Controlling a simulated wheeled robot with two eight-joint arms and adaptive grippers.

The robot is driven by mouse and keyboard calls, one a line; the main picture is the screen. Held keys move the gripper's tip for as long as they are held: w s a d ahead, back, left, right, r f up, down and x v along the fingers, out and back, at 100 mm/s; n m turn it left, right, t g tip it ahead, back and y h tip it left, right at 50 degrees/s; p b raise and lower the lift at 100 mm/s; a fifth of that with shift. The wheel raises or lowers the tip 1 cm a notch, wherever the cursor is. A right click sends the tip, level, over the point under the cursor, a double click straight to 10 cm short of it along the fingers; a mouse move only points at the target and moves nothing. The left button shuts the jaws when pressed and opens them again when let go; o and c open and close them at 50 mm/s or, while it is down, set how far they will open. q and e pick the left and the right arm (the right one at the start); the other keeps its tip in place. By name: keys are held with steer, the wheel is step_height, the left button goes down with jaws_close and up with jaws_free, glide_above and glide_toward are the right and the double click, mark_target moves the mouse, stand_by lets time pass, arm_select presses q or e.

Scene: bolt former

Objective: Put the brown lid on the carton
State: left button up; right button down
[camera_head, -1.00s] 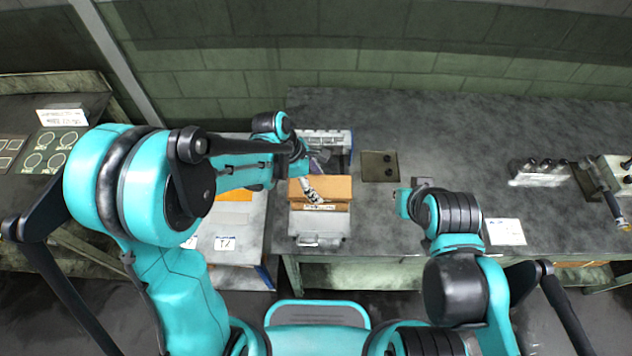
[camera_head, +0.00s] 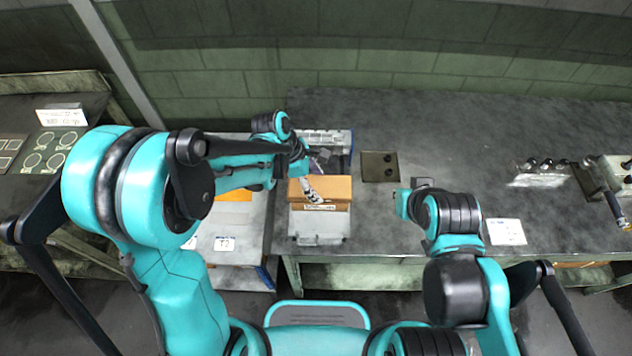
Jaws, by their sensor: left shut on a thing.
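The brown lid (camera_head: 338,186) is a flat brown piece near the bench's front left. My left gripper (camera_head: 313,192) reaches in from the left and is shut on it, its fingers at the lid's left part. The carton (camera_head: 342,206) shows only as a narrow labelled strip below the lid's front edge. The lid hides the rest, and I cannot tell whether the lid is fully seated. My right gripper (camera_head: 421,184) is a small dark shape behind its wrist, away to the right of the lid; its fingers are not clear.
A grey tray-like fixture (camera_head: 320,228) lies in front of the carton, and a metal-and-blue rack (camera_head: 338,140) stands behind. A dark plate with knobs (camera_head: 380,166) is to the right. A white sheet (camera_head: 506,232) lies farther right. The bench's back middle is clear.

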arm_select(q)
steer(key=shift+f+b, duration=1.05)
steer(key=shift+f, duration=0.2)
steer(key=o, duration=0.9)
steer(key=shift+r, duration=0.1)
steer(key=v, duration=1.2)
steer(key=s+a+m+t+y+b, duration=0.1)
steer(key=s+a+m+t, duration=0.1)
steer(key=m, duration=0.4)
steer(key=s+a+m+t+y+b, duration=0.1)
steer(key=s+a+m+t+y, duration=0.1)
steer(key=s+a+m, duration=0.3)
steer(key=s+a+m+t+y+b, duration=0.1)
steer(key=s+a+m+t, duration=0.2)
steer(key=a+m, duration=0.2)
steer(key=shift+s+a+f+m, duration=0.1)
steer(key=shift+s+f+m, duration=0.25)
steer(key=shift+m, duration=0.65)
